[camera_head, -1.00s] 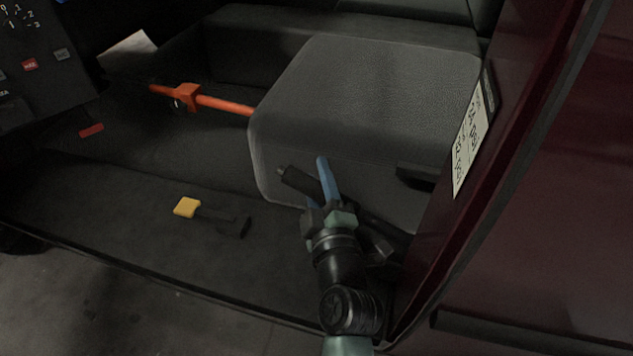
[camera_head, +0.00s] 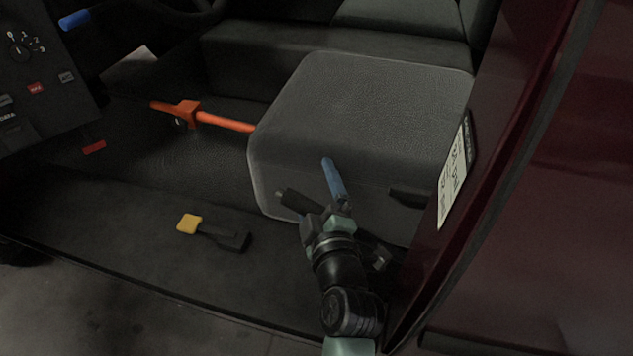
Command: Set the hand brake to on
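A dark bar with a rounded end (camera_head: 290,197), which looks like the hand brake lever, sticks out low beside the front of the grey seat. Its rear part is hidden by my gripper. My gripper (camera_head: 332,180) is at the seat's lower front, right next to the lever. One blue finger points up along the seat side. The other finger is hidden or too dark to make out, so I cannot tell whether the gripper is open or touches the lever.
The grey seat (camera_head: 360,110) stands behind my gripper. The dark red door frame (camera_head: 500,170) rises close on the right. An orange bar (camera_head: 225,123) lies left of the seat. A yellow-ended dark piece (camera_head: 190,223) lies on the sill. The floor left of the gripper is mostly clear.

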